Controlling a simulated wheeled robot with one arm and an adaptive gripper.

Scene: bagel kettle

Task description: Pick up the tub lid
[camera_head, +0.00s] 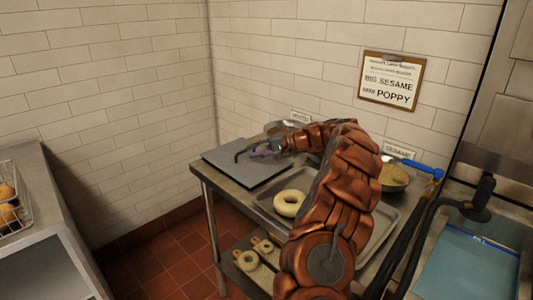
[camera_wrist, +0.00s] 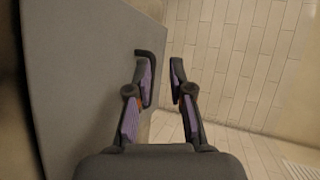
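The tub lid looks to be the flat grey square panel (camera_head: 243,174) at the left end of the steel table. It also fills the left of the wrist view (camera_wrist: 75,75). A thin black bent bar, which looks like its handle (camera_wrist: 161,62), shows beside my left finger's purple pad. My gripper (camera_head: 258,151) is at the lid, reaching in from the right. In the wrist view my gripper (camera_wrist: 165,78) has its two fingers apart with a gap between them. The bar lies on the gap's left side; I cannot tell whether it touches the finger.
A tray (camera_head: 262,200) with a pale ring of dough (camera_head: 289,204) lies right of the lid. A bowl (camera_head: 396,178) stands behind my arm, and another (camera_head: 280,127) at the back. Brick walls close off the back and left. A lower shelf holds more rings (camera_head: 247,260).

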